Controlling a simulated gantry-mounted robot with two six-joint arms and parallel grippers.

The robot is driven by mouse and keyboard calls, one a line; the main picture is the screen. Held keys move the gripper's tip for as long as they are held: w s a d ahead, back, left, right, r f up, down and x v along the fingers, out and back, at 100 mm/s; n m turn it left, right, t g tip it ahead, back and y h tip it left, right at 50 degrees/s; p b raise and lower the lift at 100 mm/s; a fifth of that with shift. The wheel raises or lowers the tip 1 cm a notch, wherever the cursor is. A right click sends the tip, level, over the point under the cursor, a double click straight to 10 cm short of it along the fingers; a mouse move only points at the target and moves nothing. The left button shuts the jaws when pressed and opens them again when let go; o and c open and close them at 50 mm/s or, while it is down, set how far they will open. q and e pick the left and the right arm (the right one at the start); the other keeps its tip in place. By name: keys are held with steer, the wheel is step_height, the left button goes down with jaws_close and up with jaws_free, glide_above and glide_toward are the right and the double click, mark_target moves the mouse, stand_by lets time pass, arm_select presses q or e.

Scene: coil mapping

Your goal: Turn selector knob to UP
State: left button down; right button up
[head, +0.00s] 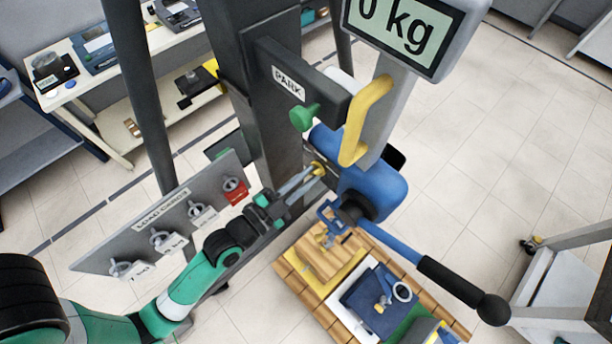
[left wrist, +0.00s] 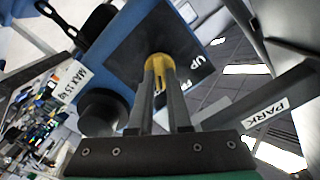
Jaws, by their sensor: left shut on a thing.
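The yellow selector knob (head: 318,168) is on the side of the blue hoist housing (head: 380,185), left of its black hub. In the left wrist view the yellow knob (left wrist: 158,63) stands on a dark plate (left wrist: 190,38) with a white "UP" label (left wrist: 198,62). A second label beside it is mostly hidden. My left gripper (head: 312,174) is shut on the yellow knob, one finger on each side. In the left wrist view the fingers of my left gripper (left wrist: 160,85) cover the knob's lower part, and its pointing direction is unclear. My right gripper is not in view.
A grey post (head: 265,100) carries a "PARK" arm with a green knob (head: 304,117). A "LOAD CARDS" board (head: 150,225) lies close beside my left arm. A blue lever with a black grip (head: 450,280) reaches right. A loaded wooden pallet (head: 320,300) is below.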

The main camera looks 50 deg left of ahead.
arm_select(q)
steer(key=n, duration=0.3)
steer(key=shift+r+n+p, duration=0.1)
steer(key=shift+n+p, duration=0.25)
steer(key=shift+n, duration=0.05)
steer(key=shift+a+n+p, duration=0.2)
steer(key=shift+n+p, duration=0.9)
steer(key=shift+n, duration=4.6)
steer(key=c, duration=0.9)
jaws_free()
steer(key=shift+o, duration=0.2)
